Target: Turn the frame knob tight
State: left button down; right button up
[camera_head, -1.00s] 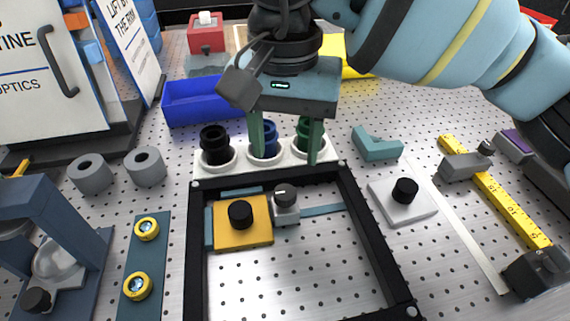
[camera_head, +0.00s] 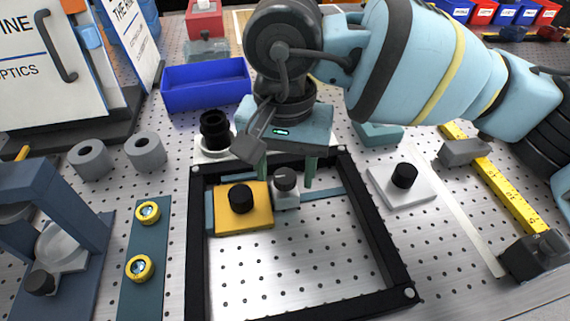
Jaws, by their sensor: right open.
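The frame knob is a small grey knob (camera_head: 285,180) with a line on its top, on a light block at the upper bar inside the black square frame (camera_head: 370,225). A yellow block (camera_head: 243,218) with a black knob (camera_head: 239,197) sits just left of it in the frame. My right gripper (camera_head: 287,182) comes in from above and points down. Its two green fingers are apart, one on each side of the grey knob in this view. Whether they touch it I cannot tell. My left gripper is not in view.
A white holder with a black ringed part (camera_head: 214,133) stands behind the frame, partly hidden by my gripper. A white plate with a black knob (camera_head: 404,176) lies to the right. Two grey rings (camera_head: 90,158) and a blue bin (camera_head: 206,86) are at the left and back.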

jog(key=c, duration=1)
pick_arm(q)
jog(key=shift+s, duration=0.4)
pick_arm(e)
jog(key=shift+o, duration=0.2)
jog(key=shift+m, duration=0.3)
jog(key=m+p, duration=0.1)
jog(key=m, duration=0.3)
jog(key=shift+m, duration=0.3)
jog(key=m+p, duration=0.1)
jog(key=m, duration=0.3)
jog(key=shift+r, duration=0.1)
jog(key=m+p, duration=0.1)
jog(key=m, duration=0.4)
jog(key=shift+m, duration=0.3)
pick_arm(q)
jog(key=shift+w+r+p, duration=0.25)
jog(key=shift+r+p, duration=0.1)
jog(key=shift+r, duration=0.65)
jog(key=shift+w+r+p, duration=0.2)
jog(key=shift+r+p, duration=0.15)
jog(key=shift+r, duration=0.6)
pick_arm(e)
jog(key=shift+m, duration=1.3)
